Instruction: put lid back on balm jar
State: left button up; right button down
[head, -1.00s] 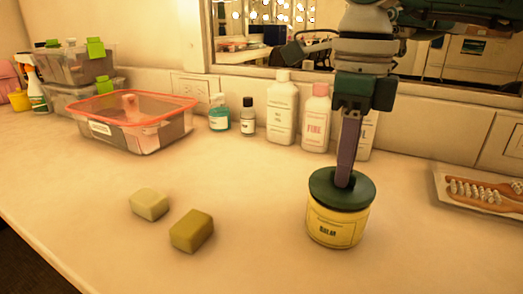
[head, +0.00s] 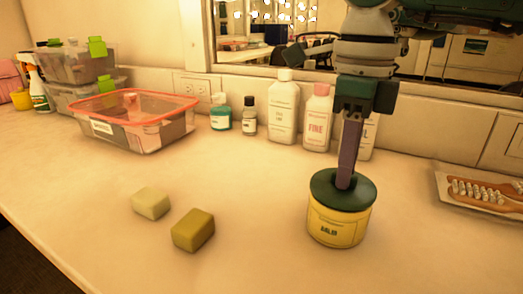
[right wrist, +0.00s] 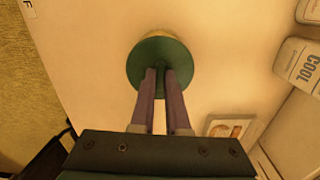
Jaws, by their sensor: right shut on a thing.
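The balm jar (head: 337,229) is a squat yellow jar with a dark label, upright on the counter right of centre in the head view. Its dark green lid (head: 326,190) lies flat over the jar's mouth; I cannot tell whether it is fully seated. My right gripper (head: 346,184) points down from above, shut on the lid near its middle. In the right wrist view the lid (right wrist: 150,60) covers nearly all of the jar, with a thin yellow edge showing beyond it. The fingers reach onto the lid. My left gripper is not in view.
Two soap blocks, one pale (head: 151,203) and one olive (head: 193,230), lie left of the jar. Several bottles (head: 283,108) stand along the wall behind. A clear bin with an orange rim (head: 185,103) is back left; a brush tray (head: 450,201) is at right.

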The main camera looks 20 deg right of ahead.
jog(key=shift+c, duration=1.8)
grip_release()
jog(key=shift+r, duration=0.1)
jog(key=shift+r+p, duration=1)
jog(key=shift+r, duration=0.1)
jog(key=shift+r+p, duration=1.9)
jog(key=shift+r, duration=0.4)
grip_shut()
